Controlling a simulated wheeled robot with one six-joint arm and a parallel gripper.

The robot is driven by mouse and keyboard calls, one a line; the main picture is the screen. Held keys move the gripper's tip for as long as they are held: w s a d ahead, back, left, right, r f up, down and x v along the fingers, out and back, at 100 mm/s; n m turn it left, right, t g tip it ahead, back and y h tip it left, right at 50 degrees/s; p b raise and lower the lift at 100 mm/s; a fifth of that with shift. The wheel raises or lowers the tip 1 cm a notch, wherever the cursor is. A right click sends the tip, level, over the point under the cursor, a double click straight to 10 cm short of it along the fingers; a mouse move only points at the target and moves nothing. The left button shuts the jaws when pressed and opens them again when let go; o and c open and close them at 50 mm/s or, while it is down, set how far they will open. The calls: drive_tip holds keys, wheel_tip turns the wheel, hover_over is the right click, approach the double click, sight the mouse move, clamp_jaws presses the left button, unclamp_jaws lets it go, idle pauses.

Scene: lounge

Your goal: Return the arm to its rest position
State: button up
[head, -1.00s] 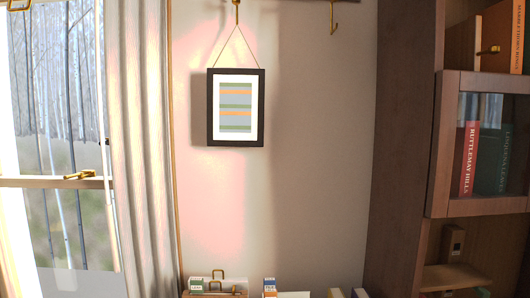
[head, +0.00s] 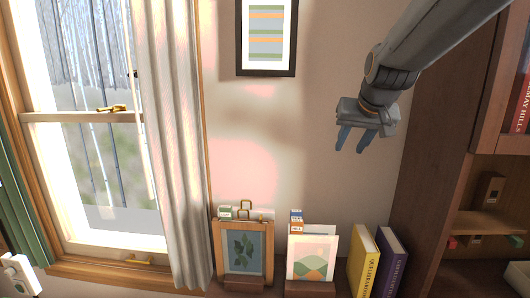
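My gripper (head: 354,139) is in the upper right of the head view, at the end of my grey arm, which reaches in from the top right corner. Its two blue-grey fingers point down and stand apart with a gap between them. Nothing shows between the fingers. It hangs in front of the bare wall, above the framed pictures and books and apart from them in the picture.
A striped framed picture (head: 266,36) hangs on the wall. Below stand a leaf picture (head: 243,251), a landscape card (head: 311,260), a yellow book (head: 363,262) and a purple book (head: 391,263). A curtained window (head: 100,120) is left, a wooden bookcase (head: 450,130) right.

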drive_tip(key=s+a+f+n+g+b, duration=0.1)
drive_tip(key=s+f+g, duration=0.5)
drive_tip(key=s+f, duration=1.7)
wheel_tip(320, 180, down, 4)
drive_tip(key=shift+s+a+f+n+g+b, duration=0.25)
drive_tip(key=shift+a+b, duration=0.35)
drive_tip(key=shift+a, duration=0.55)
drive_tip(key=shift+c, duration=0.5)
